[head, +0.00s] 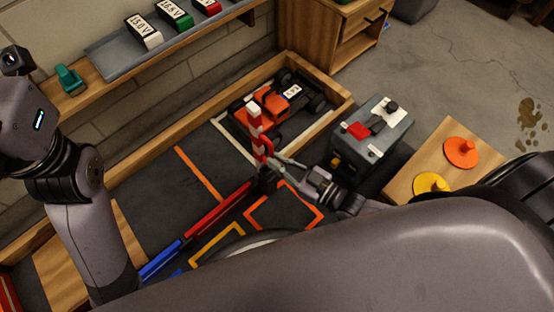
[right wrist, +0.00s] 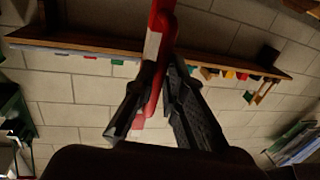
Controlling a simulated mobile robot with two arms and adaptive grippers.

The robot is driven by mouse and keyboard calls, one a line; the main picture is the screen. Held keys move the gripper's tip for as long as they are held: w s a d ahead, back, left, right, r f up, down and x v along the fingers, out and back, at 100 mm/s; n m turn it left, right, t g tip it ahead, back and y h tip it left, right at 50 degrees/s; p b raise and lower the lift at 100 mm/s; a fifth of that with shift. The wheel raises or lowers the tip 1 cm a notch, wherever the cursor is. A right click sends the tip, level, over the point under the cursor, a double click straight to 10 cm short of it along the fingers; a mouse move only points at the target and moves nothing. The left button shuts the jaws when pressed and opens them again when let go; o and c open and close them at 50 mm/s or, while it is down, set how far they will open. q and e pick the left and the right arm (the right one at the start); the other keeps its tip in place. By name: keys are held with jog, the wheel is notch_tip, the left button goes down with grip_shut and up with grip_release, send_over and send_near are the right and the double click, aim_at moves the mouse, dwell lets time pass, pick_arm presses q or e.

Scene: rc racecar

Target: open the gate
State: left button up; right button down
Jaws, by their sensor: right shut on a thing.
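The gate arm (head: 256,122) is a red and white striped bar beside the track in the head view. It stands raised, close to upright. My right gripper (head: 274,160) reaches it from the right and is shut on its lower part. In the right wrist view the fingers (right wrist: 158,88) close on the red and white bar (right wrist: 157,35), which runs up between them. The gate's foot is partly hidden by my gripper. My left arm shows at the left of the head view, but its gripper is out of view.
An orange car (head: 272,105) sits behind the gate inside the wooden border. A grey box (head: 378,128) with a red switch stands right of the gate. A wooden block (head: 425,168) carries orange and yellow knobs. A shelf (head: 150,72) with batteries runs along the wall.

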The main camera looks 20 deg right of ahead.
jog(key=c, duration=1.7)
grip_release()
jog(key=shift+o, duration=0.2)
jog(key=v, duration=1.2)
